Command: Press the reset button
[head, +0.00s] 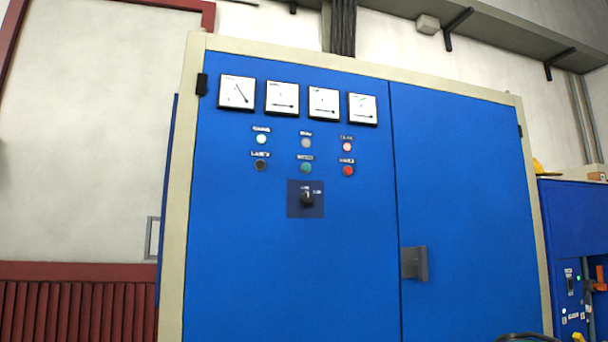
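A blue cabinet (290,270) with a cream frame fills the middle of the head view, with its doors closed. Its left door has two rows of small round lamps and buttons. The lower row holds a black button (260,165), a green button (306,168) and a red button (348,170). The small labels above them are too blurred to read with certainty, so I cannot confirm which is the reset button.
Several dial gauges (237,92) sit above the lamps. A black rotary switch (307,199) is below the buttons. A grey handle (414,263) sticks out at the right door. Another blue unit (575,215) stands at the right. A dark curved thing (526,337) shows at the bottom edge.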

